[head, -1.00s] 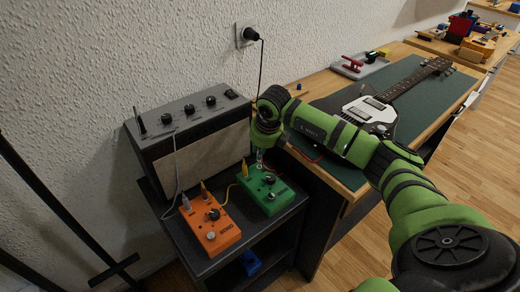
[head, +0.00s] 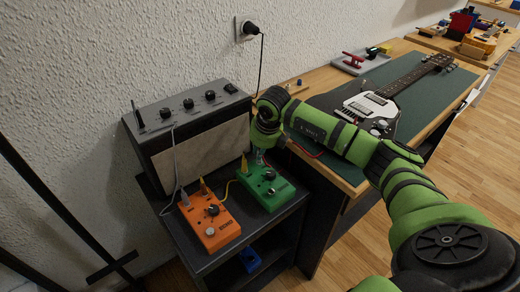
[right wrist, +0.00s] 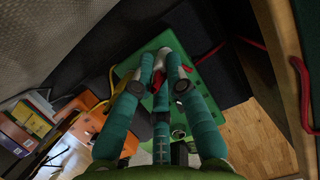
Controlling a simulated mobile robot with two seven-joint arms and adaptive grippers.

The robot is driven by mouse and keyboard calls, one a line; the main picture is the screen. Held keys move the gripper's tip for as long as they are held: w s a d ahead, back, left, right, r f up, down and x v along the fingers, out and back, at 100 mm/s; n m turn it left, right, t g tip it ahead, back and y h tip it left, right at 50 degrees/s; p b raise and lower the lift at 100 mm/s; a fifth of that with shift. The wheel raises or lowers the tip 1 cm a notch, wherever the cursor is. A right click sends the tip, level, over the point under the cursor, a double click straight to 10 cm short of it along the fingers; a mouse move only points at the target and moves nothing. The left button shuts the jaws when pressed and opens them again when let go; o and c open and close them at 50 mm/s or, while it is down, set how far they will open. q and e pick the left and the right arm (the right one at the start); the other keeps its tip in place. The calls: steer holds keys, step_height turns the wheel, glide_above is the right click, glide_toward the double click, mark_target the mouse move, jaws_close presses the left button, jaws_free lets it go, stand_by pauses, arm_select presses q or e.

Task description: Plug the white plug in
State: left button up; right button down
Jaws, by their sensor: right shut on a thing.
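My right gripper (head: 260,153) is low over the rear end of the green pedal (head: 267,188), by the amplifier's right side. In the right wrist view its fingers (right wrist: 163,84) are shut on the white plug (right wrist: 161,62), of which only a small pale part shows between the fingertips. A red cable (right wrist: 211,52) runs off from there to the right. The plug tip is at the edge of the green pedal (right wrist: 150,48); I cannot tell whether it is in a jack. My left gripper is out of view.
An orange pedal (head: 212,221) with yellow and grey plugs stands left of the green one on the dark shelf. The amplifier (head: 195,140) stands behind. The wooden table (head: 348,181) with a guitar (head: 372,107) is close on the right.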

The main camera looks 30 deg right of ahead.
steer(key=shift+f, duration=0.4)
steer(key=c, duration=1.2)
jaws_free()
steer(key=shift+r, duration=0.15)
steer(key=shift+p+v, duration=0.6)
steer(key=shift+v, duration=0.2)
steer(key=p+v, duration=0.2)
steer(key=v, duration=0.1)
steer(key=shift+s+r, duration=0.1)
